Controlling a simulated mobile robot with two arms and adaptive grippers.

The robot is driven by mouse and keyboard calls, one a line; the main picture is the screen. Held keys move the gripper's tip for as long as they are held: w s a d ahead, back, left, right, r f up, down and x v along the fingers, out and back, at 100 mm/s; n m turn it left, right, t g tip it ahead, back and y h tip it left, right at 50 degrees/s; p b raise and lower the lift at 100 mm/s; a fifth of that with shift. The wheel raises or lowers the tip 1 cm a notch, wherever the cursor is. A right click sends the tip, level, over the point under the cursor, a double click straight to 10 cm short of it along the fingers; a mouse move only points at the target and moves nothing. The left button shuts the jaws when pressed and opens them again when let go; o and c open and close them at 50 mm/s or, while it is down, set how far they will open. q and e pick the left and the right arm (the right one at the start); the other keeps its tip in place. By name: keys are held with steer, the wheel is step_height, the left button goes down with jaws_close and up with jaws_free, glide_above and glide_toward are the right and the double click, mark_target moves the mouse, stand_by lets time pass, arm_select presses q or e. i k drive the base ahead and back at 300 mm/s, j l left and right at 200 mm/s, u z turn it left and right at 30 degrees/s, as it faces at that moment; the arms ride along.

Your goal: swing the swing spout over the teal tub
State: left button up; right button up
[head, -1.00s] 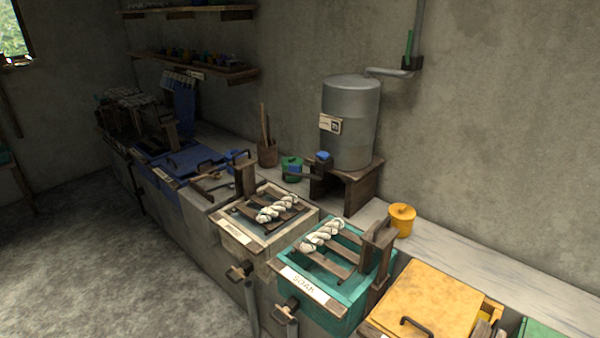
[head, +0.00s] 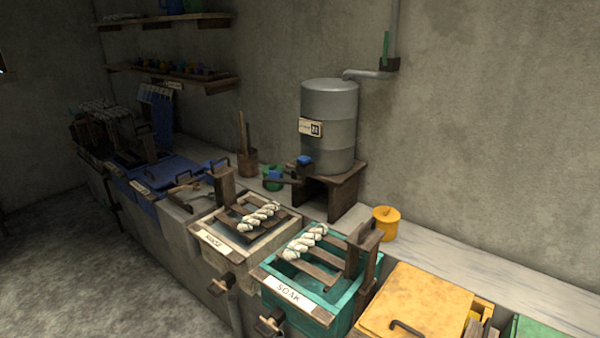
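The teal tub (head: 346,312), labelled SOAK, stands at the lower centre in the head view. A white twisted skein (head: 305,242) lies on its wooden slats, and a wooden post stands at its right side. The dark swing spout (head: 284,180) sticks out to the left from the foot of the grey metal tank (head: 330,125). A blue knob (head: 304,160) sits at its base. The spout's end is near a green and blue can, behind the cream tub and not over the teal tub. Neither of my grippers is in view.
The cream tub (head: 255,257) with another skein stands left of the teal tub. A yellow lidded tub (head: 420,300) stands to the right. A yellow pot (head: 385,223) sits on the pale ledge (head: 480,260). The tank rests on a wooden stand (head: 345,193). Open floor lies at left.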

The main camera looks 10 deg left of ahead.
mark_target(275, 175)
steer(key=i+j+z, duration=0.25)
steer(key=j+z, duration=0.25)
steer(key=j, duration=0.15)
steer(key=i+j+z, duration=0.25)
steer(key=j, duration=0.15)
steer(key=k, duration=0.05)
